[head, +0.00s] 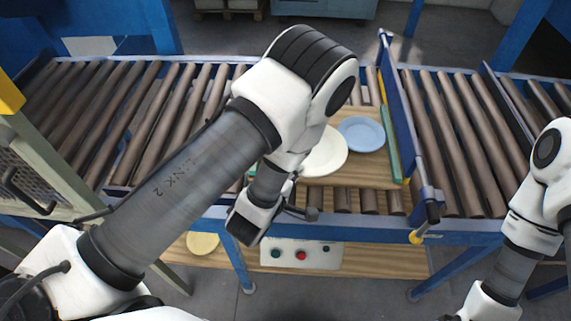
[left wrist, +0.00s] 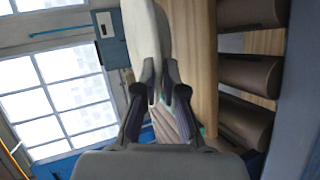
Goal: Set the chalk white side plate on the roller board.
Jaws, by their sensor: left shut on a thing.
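The chalk white side plate (head: 325,155) shows in the head view over the wooden roller board (head: 375,175), partly covered by my left arm. In the left wrist view the plate (left wrist: 146,35) is nearly edge-on, alongside the board's tan face (left wrist: 195,50). It looks level with the board and close to it; I cannot tell whether they touch. My left gripper (left wrist: 165,85) is shut on the plate's near rim. Its fingertips are hidden behind my arm in the head view. My right arm shows at the right edge, but its gripper is out of view.
A light blue plate (head: 361,134) lies on the board, right of the white plate. A blue rail (head: 407,125) bounds the board's right side. Brown rollers (head: 130,110) stretch left. A pale yellow plate (head: 202,243) is lower down, near a button panel (head: 300,255).

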